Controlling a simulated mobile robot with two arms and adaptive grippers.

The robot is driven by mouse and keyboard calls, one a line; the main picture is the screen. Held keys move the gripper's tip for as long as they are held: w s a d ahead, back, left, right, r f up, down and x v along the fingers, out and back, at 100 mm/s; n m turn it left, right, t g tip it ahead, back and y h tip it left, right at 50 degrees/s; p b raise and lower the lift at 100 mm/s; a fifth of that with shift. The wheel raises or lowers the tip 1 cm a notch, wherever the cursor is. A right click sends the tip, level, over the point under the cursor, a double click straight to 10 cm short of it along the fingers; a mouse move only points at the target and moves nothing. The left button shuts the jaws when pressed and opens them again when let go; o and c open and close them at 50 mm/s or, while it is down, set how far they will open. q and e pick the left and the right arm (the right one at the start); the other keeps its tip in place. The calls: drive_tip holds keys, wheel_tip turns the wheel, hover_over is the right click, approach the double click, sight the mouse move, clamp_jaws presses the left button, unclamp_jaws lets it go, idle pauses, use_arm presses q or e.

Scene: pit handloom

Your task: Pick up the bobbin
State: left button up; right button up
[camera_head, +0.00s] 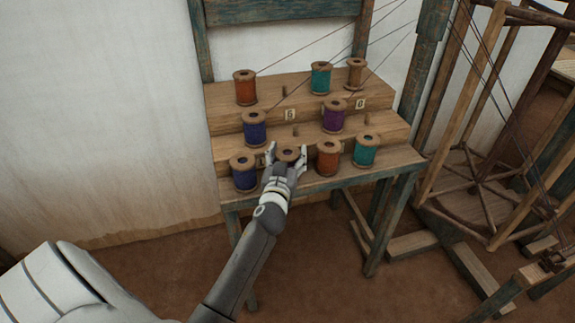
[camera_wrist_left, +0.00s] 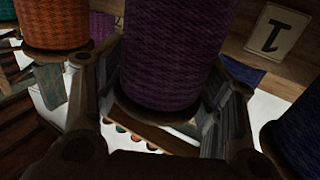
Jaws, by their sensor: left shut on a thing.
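My left gripper (camera_head: 286,158) is shut on a bobbin (camera_head: 288,153) in the front row of the stepped wooden stand. In the head view only the bobbin's brown top shows between the fingers. In the left wrist view it is a wooden bobbin wound with dark purple thread (camera_wrist_left: 168,55), with a finger on each side. Whether it still touches the shelf is hard to tell. A blue bobbin (camera_head: 244,173) stands to its left and an orange bobbin (camera_head: 328,158) to its right. My right gripper is not in view.
A teal bobbin (camera_head: 365,151) stands at the front right. Another blue bobbin (camera_head: 254,127) and a purple one (camera_head: 333,116) stand on the middle step; several more stand on the top step. Threads run up to the right. A wooden reel frame (camera_head: 480,185) stands at the right.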

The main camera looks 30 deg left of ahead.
use_arm(q)
drive_tip(key=shift+c, duration=1.2)
drive_tip(key=shift+r, duration=0.2)
